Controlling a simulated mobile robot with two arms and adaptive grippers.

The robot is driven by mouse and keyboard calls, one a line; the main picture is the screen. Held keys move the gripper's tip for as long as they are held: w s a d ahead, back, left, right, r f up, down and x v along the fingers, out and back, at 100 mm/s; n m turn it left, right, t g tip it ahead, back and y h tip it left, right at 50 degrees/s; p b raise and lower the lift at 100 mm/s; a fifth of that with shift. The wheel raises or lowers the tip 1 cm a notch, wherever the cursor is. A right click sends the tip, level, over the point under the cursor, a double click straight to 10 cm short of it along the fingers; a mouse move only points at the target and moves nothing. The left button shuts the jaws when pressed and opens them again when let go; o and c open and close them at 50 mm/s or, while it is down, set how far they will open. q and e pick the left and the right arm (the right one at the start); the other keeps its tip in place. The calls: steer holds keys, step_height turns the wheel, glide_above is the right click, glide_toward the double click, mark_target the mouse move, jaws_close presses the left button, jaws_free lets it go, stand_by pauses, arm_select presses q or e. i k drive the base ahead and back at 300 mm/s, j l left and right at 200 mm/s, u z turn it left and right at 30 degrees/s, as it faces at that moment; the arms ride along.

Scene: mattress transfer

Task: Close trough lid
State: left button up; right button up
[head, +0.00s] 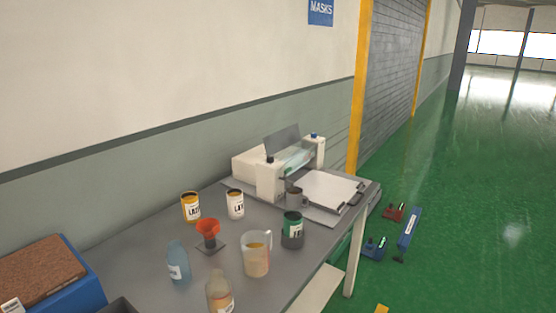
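A white machine (258,172) stands at the far end of the grey bench, against the wall. A thin grey panel (282,139) stands tilted up at its back, above an opening with a greenish, see-through part (297,158). This raised panel looks like a lid standing open, but I cannot tell for sure that this is the trough. In front of the machine is a flat white plate (328,188) with a dark handle at its right end. Neither of my grippers is in view.
The bench (140,256) holds cans, a red funnel (208,228), a beaker (256,254), a green can (292,229), a dark mug (294,197) and bottles. A blue box (82,296) is at left. Tools (409,229) lie on open green floor at right.

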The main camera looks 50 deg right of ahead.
mark_target(273, 144)
steer(key=z, duration=1.7)
steer(key=i+l, duration=0.25)
steer(key=l, duration=0.15)
steer(key=i+l, duration=0.2)
steer(key=l, duration=0.25)
steer(key=i+l, duration=0.25)
steer(key=l, duration=0.15)
steer(key=u, duration=0.05)
